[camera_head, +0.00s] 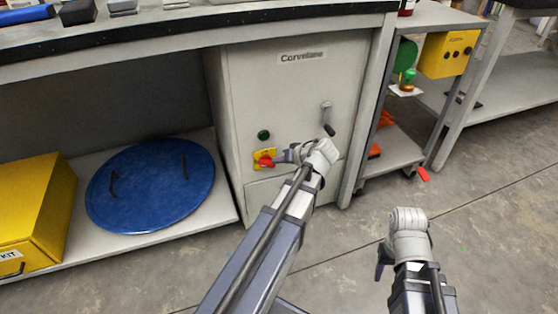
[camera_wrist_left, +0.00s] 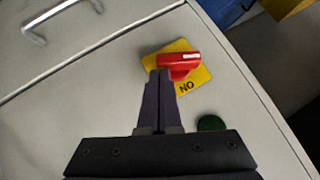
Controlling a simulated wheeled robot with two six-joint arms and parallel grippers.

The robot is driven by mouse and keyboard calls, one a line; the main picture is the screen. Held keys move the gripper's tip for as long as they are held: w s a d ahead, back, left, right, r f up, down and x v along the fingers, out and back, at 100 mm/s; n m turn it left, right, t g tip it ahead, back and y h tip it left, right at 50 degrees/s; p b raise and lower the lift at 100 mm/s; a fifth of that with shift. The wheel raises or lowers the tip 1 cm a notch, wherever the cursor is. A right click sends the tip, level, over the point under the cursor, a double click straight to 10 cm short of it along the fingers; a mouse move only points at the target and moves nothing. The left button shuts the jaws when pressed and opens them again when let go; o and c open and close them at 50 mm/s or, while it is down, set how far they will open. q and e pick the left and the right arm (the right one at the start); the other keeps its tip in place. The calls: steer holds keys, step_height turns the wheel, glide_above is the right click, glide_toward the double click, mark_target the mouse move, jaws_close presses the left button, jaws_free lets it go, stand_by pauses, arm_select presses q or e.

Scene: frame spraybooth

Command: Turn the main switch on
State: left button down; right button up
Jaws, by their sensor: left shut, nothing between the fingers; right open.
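The main switch is a red rotary handle (camera_head: 265,161) on a yellow plate (camera_head: 259,154), on the front of a grey cabinet (camera_head: 290,90). In the left wrist view the red handle (camera_wrist_left: 178,64) lies roughly crosswise, and "NO" shows on the yellow plate (camera_wrist_left: 196,80). My left gripper (camera_head: 280,158) is shut and empty. Its fingertips (camera_wrist_left: 160,74) are right at the handle's left part in the wrist view; whether they touch it I cannot tell. My right gripper (camera_head: 381,264) hangs low over the floor, away from the cabinet.
A green button (camera_head: 263,135) sits above the switch, and a lever handle (camera_head: 328,118) is at its upper right. A blue round lid (camera_head: 150,186) and a yellow box (camera_head: 38,210) are on the shelf at left. A cart (camera_head: 400,150) stands right of the cabinet.

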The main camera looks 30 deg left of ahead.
steer(key=shift+f, duration=0.3)
steer(key=shift+f+b, duration=1.35)
steer(key=shift+b, duration=0.25)
steer(key=shift+r, duration=0.1)
stand_by(0.7)
